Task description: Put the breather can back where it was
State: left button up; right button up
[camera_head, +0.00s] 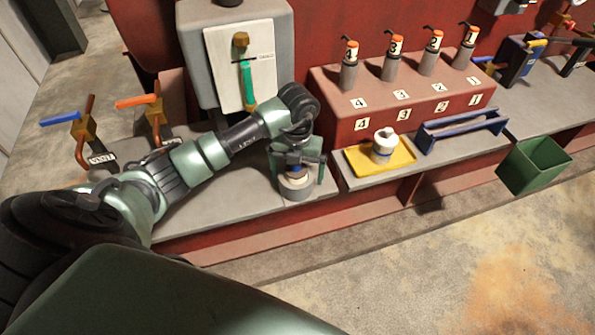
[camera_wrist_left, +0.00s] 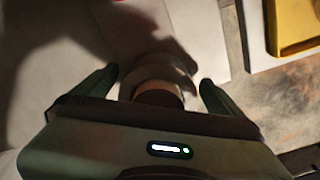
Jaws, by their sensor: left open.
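A round can-like thing (camera_head: 296,187) with a pale body and a blue part on top stands at the front edge of the grey ledge; I take it for the breather can. My left gripper (camera_head: 298,170) is above it, pointing down, with its fingers apart on either side. In the left wrist view the can's pale rim and dark top (camera_wrist_left: 157,90) show between the open fingers of the gripper (camera_wrist_left: 150,88). The gripper hides part of the can, and I cannot tell whether the fingers touch it. My right gripper is out of view.
Beyond are a blue tray (camera_head: 462,131) and a green bin (camera_head: 533,165). Several numbered, orange-topped injectors (camera_head: 390,68) stand on the red block. Valves with blue and orange handles (camera_head: 136,101) stand left.

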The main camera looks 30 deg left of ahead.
pick_arm(q)
notch_tip(320, 180, up, 11)
jog(key=shift+r+b, duration=0.1)
jog(key=shift+b, duration=1.05)
jog(key=shift+r, duration=0.55)
